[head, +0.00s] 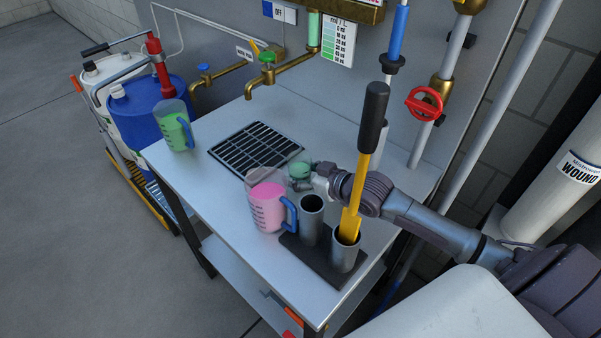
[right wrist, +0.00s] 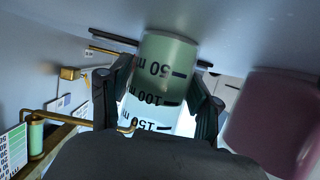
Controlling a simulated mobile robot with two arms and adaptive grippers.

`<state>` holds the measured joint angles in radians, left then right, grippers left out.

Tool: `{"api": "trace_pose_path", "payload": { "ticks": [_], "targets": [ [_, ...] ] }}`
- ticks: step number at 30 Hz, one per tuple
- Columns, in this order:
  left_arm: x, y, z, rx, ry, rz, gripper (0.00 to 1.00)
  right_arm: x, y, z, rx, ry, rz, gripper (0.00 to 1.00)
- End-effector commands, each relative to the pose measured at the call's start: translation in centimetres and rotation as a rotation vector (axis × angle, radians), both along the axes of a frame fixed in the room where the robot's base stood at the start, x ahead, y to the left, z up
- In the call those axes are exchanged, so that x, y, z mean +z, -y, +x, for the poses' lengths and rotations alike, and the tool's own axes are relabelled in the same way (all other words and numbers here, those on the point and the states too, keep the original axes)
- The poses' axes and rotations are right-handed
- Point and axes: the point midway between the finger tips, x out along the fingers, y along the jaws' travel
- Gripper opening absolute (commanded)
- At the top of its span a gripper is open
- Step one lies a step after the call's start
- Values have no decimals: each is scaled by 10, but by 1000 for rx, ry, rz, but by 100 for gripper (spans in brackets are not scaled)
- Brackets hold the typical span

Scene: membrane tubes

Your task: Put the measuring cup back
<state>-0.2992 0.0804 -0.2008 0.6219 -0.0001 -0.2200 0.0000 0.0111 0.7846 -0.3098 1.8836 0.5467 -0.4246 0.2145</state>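A small clear measuring cup with black marks and pale green contents (right wrist: 165,85) is between the fingers of my right gripper (right wrist: 160,97). Both fingers press against its sides. In the head view the cup shows as a small greenish round shape (head: 299,170), just behind the pink jug. Whether the cup's base touches the table is unclear. My left gripper is not in view.
A pink jug with blue handle (head: 267,205) stands close by. A dark stand (head: 293,247) bears two metal tubes, one with a yellow tool (head: 357,195). A green jug (head: 175,130) stands at the table's left corner. A black grate (head: 253,147) lies below brass taps (head: 268,70).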

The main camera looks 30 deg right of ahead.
Motion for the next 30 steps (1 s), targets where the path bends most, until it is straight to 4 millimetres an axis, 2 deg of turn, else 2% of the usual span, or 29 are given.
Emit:
{"api": "trace_pose_path", "payload": {
  "ticks": [1,2,14,17,30],
  "targets": [
    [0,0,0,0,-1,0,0,0,0,0,0,0,0,76],
    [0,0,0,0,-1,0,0,0,0,0,0,0,0,81],
    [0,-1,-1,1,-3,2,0,3,1,-3,0,-1,0,81],
    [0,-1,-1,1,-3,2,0,6,5,-13,0,-2,0,81],
    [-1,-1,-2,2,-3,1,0,37,29,-81,2,-5,-2,81]
  ]
}}
